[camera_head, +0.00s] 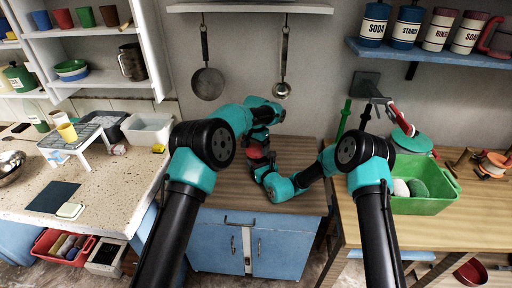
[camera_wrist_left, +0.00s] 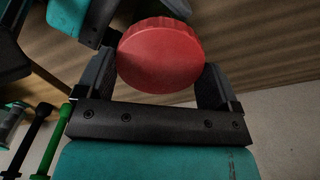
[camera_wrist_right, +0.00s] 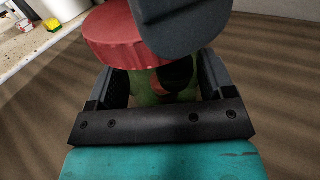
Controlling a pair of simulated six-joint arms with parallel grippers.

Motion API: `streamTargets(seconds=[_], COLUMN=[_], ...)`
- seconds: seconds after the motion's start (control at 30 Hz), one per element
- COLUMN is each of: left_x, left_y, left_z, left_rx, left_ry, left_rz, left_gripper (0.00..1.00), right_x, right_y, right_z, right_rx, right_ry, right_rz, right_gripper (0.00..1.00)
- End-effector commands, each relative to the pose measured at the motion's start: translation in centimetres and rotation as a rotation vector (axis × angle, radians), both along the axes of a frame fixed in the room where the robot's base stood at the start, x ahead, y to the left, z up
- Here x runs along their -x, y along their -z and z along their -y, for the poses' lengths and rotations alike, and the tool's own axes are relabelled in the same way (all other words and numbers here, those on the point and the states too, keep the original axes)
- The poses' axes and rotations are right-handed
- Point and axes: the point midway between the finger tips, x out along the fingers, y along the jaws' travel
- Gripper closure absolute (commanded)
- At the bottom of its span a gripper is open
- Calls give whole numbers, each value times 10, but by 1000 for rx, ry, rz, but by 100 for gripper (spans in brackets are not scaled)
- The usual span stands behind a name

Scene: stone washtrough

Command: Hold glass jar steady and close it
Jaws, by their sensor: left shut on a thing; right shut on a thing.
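The red ribbed lid (camera_wrist_left: 160,55) sits between the fingers of my left gripper (camera_wrist_left: 165,85), which is shut on it. The lid also shows in the right wrist view (camera_wrist_right: 112,42), above the jar and partly covered by a left finger. The greenish glass jar (camera_wrist_right: 147,88) with something dark inside is between the fingers of my right gripper (camera_wrist_right: 155,92), which is shut on it. Much of the jar is hidden, and I cannot tell whether the lid is seated on it. In the head view, my left gripper (camera_head: 258,143) is just above my right gripper (camera_head: 262,170).
Both grippers are over the wooden top of the blue cabinet (camera_head: 300,207), near the wall. A speckled counter (camera_head: 115,195) with a white tub (camera_head: 149,129) is on the left. A green bin (camera_head: 425,206) stands on the right table. A pan (camera_head: 208,84) and a ladle hang above.

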Motion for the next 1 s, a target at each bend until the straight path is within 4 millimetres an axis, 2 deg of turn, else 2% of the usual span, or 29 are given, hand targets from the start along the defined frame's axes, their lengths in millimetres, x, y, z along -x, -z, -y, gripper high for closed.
streamTargets(seconds=[0.1, 0.13, 0.27, 0.53, 0.67, 0.87, 1.0], left_x=[0, 0, 0, 0, 0, 0, 0], left_y=[0, 0, 0, -1, -9, -36, -62], left_z=[0, 0, 0, 0, 0, 0, 0], left_rx=[1, 1, 1, 1, 0, 1, 1], left_ry=[-6, -6, -7, -7, -7, -6, -7], left_rz=[1, 1, 1, 1, 1, 4, 4], left_gripper=[42, 12, 0, 0, 0, 0, 0], right_x=[0, 0, 0, 0, 0, 0, 0], right_y=[0, 0, 0, 0, 0, 0, 0], right_z=[0, 0, 0, 0, 0, 0, 0], right_rx=[0, 0, 0, 0, 0, 0, 0], right_ry=[0, 0, 0, 0, 0, 0, 0], right_rz=[-1, -1, -1, -1, -1, -1, -1], right_gripper=[91, 91, 91, 91, 91, 91, 91])
